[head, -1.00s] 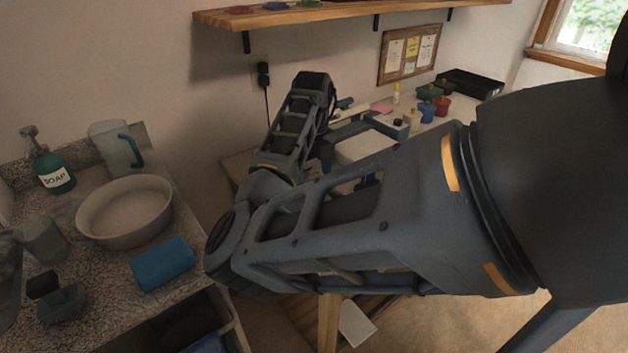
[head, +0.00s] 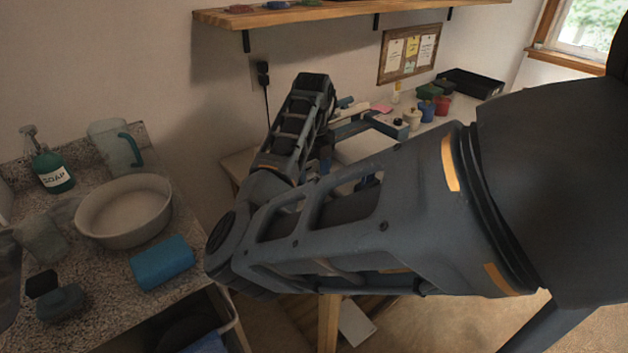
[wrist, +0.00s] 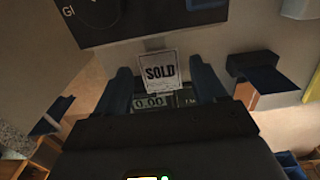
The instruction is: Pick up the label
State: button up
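The label (wrist: 160,73) is a small white card with a dark border and the word SOLD. It shows in the wrist view, between the fingers of my gripper (wrist: 164,84). The gripper is open, with one dark blue finger on each side of the card and a visible gap to each. A digital readout (wrist: 149,102) showing 0.00 lies just below the card in the picture. I cannot tell whether the card touches it. In the head view my arm covers much of the work surface, and I cannot make out the label there.
A dark device (wrist: 140,18) sits just beyond the label. In the head view, colored pots (head: 441,105) and a black tray (head: 470,83) stand toward the back of the table. A left counter holds a bowl (head: 125,212), a soap bottle (head: 52,170) and a blue cloth roll (head: 162,263).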

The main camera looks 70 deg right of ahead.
jog(key=c, duration=1)
jog(key=shift+r, duration=0.1)
